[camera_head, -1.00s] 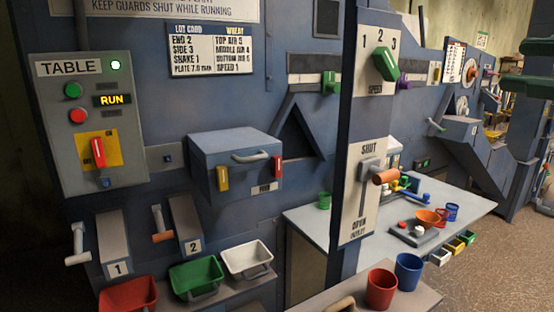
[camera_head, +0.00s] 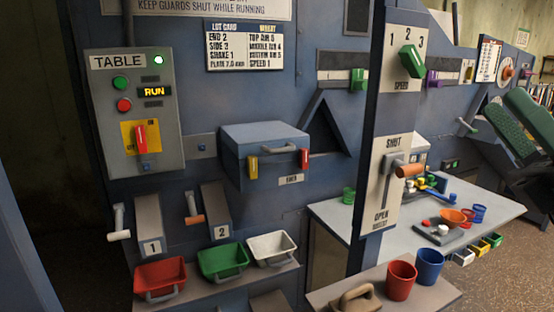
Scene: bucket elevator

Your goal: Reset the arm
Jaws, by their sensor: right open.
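My right gripper (camera_head: 511,108) shows at the right edge of the head view, with dark green textured fingers pointing up and left and a black wrist behind them. It is open, and I see nothing between the fingers. It appears in front of the far part of the machine, to the right of the grey table, and touches nothing that I can make out. The rest of the right arm is cut off by the picture edge. My left gripper is not in view.
A post with a shut/open lever (camera_head: 410,170) stands in the middle. Red (camera_head: 401,281) and blue (camera_head: 430,267) cups stand on a low shelf. Red (camera_head: 160,276), green (camera_head: 222,258) and white (camera_head: 271,247) bins sit at the left. A control box (camera_head: 134,110) reads RUN.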

